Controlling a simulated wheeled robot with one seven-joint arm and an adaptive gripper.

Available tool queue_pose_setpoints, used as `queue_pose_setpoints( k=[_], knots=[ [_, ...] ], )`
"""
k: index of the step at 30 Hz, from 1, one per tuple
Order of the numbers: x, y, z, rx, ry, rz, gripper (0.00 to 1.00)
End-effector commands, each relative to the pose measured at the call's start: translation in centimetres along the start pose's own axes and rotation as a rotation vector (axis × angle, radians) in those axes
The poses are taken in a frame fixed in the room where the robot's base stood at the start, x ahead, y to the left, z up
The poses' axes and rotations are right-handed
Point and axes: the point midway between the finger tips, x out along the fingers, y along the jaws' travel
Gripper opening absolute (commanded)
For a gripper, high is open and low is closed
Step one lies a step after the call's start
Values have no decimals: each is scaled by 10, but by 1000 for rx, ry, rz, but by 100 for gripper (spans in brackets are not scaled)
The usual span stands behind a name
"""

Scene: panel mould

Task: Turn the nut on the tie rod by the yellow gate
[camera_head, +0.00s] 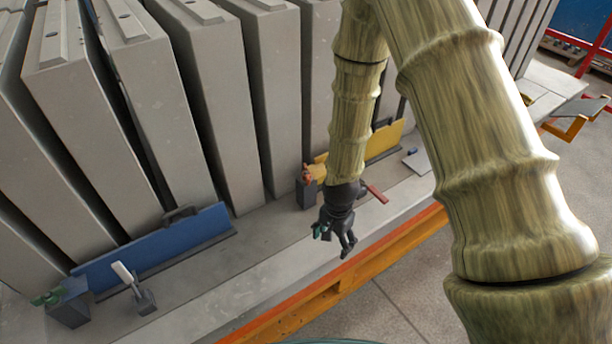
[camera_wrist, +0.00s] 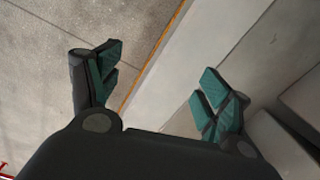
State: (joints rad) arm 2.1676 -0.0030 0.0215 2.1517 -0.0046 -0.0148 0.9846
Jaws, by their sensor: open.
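The yellow gate (camera_head: 385,142) stands at the foot of the panels, partly behind my arm. An orange-brown nut (camera_head: 308,173) sits above a dark grey block (camera_head: 306,194) at the gate's left end; the tie rod itself is hard to make out. My gripper (camera_head: 335,244) is open and empty, in front of and below that block in the picture, apart from it. In the wrist view its green-padded fingers (camera_wrist: 158,85) are spread wide over the ledge edge and floor. The nut does not clearly show there.
A blue gate (camera_head: 160,245) with green nuts (camera_head: 47,298) and a white-handled clamp (camera_head: 122,272) is at lower left. A red handle (camera_head: 377,193) lies just right of my gripper. Tall concrete panels (camera_head: 85,95) rise behind. An orange beam (camera_head: 300,312) edges the ledge.

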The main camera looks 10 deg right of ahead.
Motion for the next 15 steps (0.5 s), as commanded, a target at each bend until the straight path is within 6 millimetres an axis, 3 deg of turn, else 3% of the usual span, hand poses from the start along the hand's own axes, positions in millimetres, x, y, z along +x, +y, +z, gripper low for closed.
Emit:
queue_pose_setpoints(
  k=[15],
  knots=[
    [41,44,25,-190,-3,0,78]
  ],
)
